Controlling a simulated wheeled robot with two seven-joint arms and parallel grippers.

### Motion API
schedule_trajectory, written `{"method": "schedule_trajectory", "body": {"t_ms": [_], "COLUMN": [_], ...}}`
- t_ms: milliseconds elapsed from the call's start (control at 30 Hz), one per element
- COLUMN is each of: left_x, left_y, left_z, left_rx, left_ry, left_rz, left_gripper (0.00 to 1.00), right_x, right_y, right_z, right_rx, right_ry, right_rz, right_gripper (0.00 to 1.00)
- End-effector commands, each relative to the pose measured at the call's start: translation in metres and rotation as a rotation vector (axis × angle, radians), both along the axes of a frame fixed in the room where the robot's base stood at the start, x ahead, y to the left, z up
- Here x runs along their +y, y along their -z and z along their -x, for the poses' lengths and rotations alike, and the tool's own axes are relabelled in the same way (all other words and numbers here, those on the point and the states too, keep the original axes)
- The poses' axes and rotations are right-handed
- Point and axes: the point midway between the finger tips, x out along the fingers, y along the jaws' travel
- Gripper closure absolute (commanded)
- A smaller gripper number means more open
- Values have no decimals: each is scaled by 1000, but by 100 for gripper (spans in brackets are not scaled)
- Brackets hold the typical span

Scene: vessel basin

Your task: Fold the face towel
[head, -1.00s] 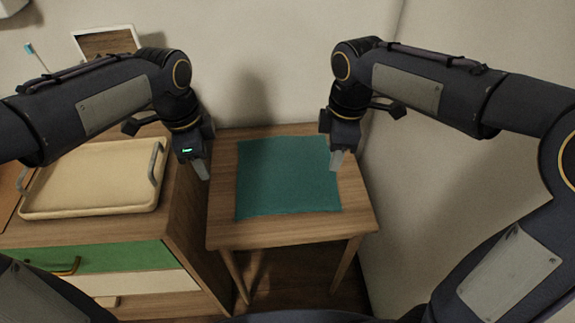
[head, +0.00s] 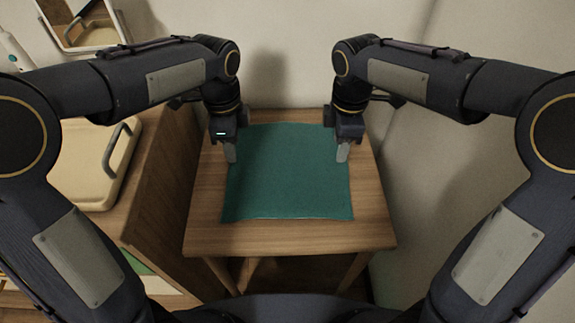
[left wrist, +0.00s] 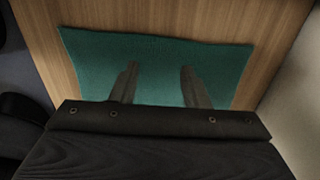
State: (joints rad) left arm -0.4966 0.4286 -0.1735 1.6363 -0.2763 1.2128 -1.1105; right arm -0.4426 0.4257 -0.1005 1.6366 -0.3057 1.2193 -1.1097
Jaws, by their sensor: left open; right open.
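A teal face towel (head: 288,185) lies flat and spread out on a small wooden table (head: 290,236). My left gripper (head: 231,154) is open above the towel's left edge, toward the far side. My right gripper (head: 342,153) is open over the towel's right edge at about the same depth. In the left wrist view the towel (left wrist: 155,60) lies under the two parted fingers of my left gripper (left wrist: 160,78), with nothing between them. I cannot tell whether the fingertips touch the cloth.
A wooden cabinet (head: 165,185) stands left of the table, with a cream tray (head: 85,150) on top. A mirror (head: 85,22) is behind it at the upper left. Walls close in behind and to the right. A bare wood strip lies in front of the towel.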

Motion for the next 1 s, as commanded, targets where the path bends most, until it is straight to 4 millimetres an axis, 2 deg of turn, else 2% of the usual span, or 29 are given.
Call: {"method": "schedule_trajectory", "body": {"t_ms": [200, 400, 867, 1000], "left_x": [0, 0, 0, 0], "left_y": [35, 53, 61, 59], "left_z": [1, 0, 0, 0], "left_rx": [5, 2, 1, 1], "left_ry": [0, -1, 0, 0], "left_rz": [-2, 0, 0, 0], "left_gripper": [58, 58, 58, 67], "right_x": [-1, -1, 0, 0], "right_y": [35, 53, 61, 59], "right_z": [0, 0, 0, 0], "right_rx": [4, 1, 1, 1], "right_ry": [1, 1, 1, 1], "right_rz": [2, 1, 1, 1], "right_gripper": [58, 58, 58, 67]}}
